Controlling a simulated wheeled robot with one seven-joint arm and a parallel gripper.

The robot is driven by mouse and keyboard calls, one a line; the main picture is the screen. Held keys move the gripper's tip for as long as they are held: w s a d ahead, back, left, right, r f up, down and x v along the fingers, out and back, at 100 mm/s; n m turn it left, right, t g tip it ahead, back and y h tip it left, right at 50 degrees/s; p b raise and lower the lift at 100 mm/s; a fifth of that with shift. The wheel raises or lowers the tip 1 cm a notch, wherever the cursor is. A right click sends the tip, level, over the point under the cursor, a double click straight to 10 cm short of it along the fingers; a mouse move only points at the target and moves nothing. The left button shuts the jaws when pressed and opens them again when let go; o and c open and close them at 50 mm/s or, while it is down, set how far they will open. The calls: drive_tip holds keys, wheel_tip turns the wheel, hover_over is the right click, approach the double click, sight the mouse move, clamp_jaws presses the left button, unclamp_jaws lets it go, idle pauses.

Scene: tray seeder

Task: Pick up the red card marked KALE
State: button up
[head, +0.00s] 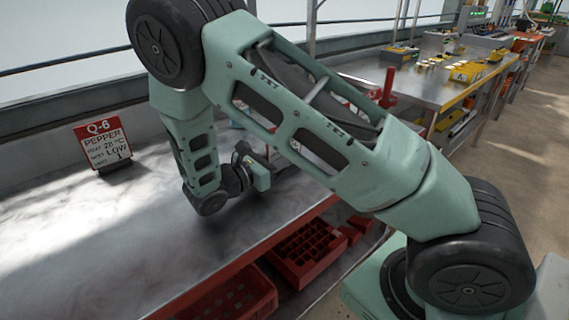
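No card that I can read as KALE is in view. A red-and-white card (102,143) stands in a dark base on the grey metal bench at the left, and it reads Q-6 PEPPER. My arm crosses the middle of the view and hides part of the bench behind it. My gripper (268,164) is low over the bench, right of the PEPPER card and well apart from it. Its fingers are too small and too covered to tell whether they are open or shut. I see nothing clearly held.
The grey bench (60,255) is bare around the PEPPER card. Red crates (305,255) sit below its front edge. Another metal table (425,85) with yellow and grey items stands at the back right. The floor (525,150) right of it is open.

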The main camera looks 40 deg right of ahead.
drive_tip(key=shift+d, duration=0.35)
clamp_jaws()
